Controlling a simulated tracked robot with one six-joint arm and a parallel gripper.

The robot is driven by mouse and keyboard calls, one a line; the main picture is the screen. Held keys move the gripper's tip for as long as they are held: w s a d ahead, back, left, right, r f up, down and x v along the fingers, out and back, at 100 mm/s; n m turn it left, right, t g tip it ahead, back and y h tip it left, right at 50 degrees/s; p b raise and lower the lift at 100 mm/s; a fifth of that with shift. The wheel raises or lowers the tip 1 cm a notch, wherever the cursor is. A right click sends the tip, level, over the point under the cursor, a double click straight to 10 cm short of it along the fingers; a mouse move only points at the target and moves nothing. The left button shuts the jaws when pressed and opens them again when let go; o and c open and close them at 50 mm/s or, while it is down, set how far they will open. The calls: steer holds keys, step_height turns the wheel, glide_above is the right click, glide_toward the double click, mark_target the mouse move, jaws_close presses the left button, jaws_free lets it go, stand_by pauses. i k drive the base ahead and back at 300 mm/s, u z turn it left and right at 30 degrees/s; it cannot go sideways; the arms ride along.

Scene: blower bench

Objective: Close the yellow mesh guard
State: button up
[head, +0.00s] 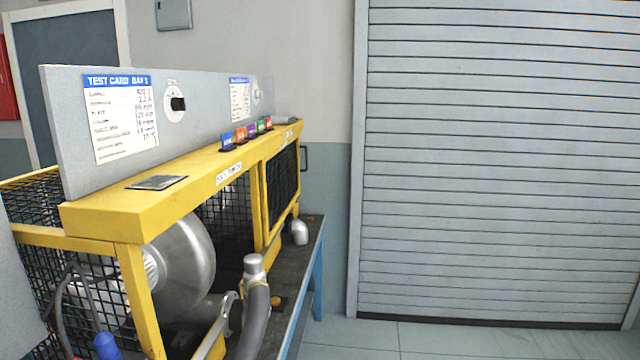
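A yellow-framed bench cabinet with black mesh runs along the left half of the head view. A yellow-framed mesh panel (283,187) stands at its far right bay, with a black handle (304,157) beside its outer edge. I cannot tell whether this panel is fully shut or ajar. More mesh in a yellow frame (60,239) is at the near left end. The near front bay is uncovered, showing a silver blower housing (183,265) with dark mesh behind it. I cannot tell for certain which panel is the movable guard. My gripper is not in view.
A grey hose with a metal elbow (254,268) stands at the bay's front. A small metal elbow (300,232) sits on the dark bench top. A grey board with a test card (122,118) stands above. Floor (430,340) before the roller shutter (500,170) is clear.

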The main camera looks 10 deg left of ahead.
mark_target(268, 235)
steer(key=z, duration=0.45)
steer(key=k, duration=0.95)
steer(key=u, duration=1)
steer(key=i, duration=1)
steer(key=u, duration=0.05)
